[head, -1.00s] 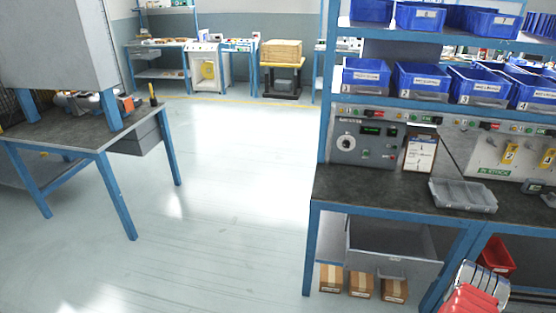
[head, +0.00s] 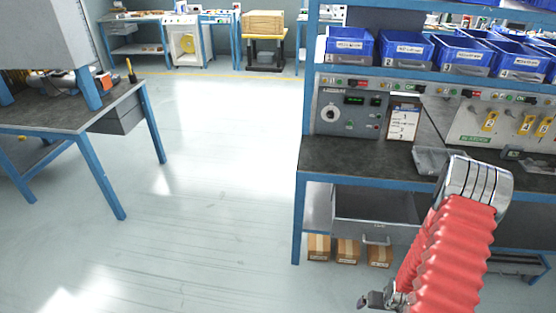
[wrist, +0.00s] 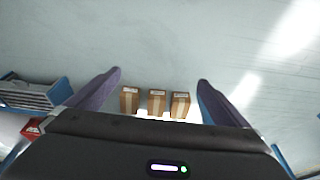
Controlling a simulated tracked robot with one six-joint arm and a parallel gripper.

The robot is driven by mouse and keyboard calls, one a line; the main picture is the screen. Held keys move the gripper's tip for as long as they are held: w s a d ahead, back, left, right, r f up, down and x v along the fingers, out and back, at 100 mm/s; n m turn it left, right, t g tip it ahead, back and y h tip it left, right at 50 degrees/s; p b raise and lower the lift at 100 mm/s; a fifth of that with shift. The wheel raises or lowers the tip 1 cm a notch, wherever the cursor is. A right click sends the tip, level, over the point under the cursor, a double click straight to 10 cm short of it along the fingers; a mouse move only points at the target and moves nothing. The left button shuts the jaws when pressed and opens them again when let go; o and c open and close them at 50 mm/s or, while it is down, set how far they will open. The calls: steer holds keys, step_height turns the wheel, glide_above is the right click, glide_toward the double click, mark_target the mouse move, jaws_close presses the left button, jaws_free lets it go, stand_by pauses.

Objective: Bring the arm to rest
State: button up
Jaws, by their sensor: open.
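My arm, with its red ribbed sleeve and silver joint, rises at the lower right of the head view, in front of the right workbench (head: 345,155). In the wrist view my gripper (wrist: 160,82) is open, its two dark fingers wide apart with nothing held between them. The wrist view looks down at the pale floor. Three cardboard boxes (wrist: 157,103) show beyond the gripper, apart from it. A small grey and black part shows beside the sleeve's lower end in the head view; I cannot tell whether it is the gripper.
Blue bins (head: 405,50) line the shelf above the right bench. A grey drawer (head: 375,212) hangs under its top, with the boxes (head: 347,250) below. A clear tray (head: 432,160) is partly behind my arm. Another bench (head: 60,108) stands left. The floor (head: 215,190) between is open.

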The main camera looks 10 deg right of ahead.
steer(key=s+a+r+n+t, duration=0.1)
steer(key=a+r, duration=0.7)
steer(key=r, duration=0.9)
steer(key=s+a+r+n+t, duration=0.1)
steer(key=s+a+r, duration=0.3)
steer(key=a+r, duration=0.5)
steer(key=s+a+r+n+y, duration=0.1)
steer(key=a+r, duration=0.7)
steer(key=r, duration=1.8)
steer(key=shift+s+a+r+n+t, duration=0.3)
steer(key=shift+s+a+n+t, duration=0.1)
steer(key=shift+s, duration=0.45)
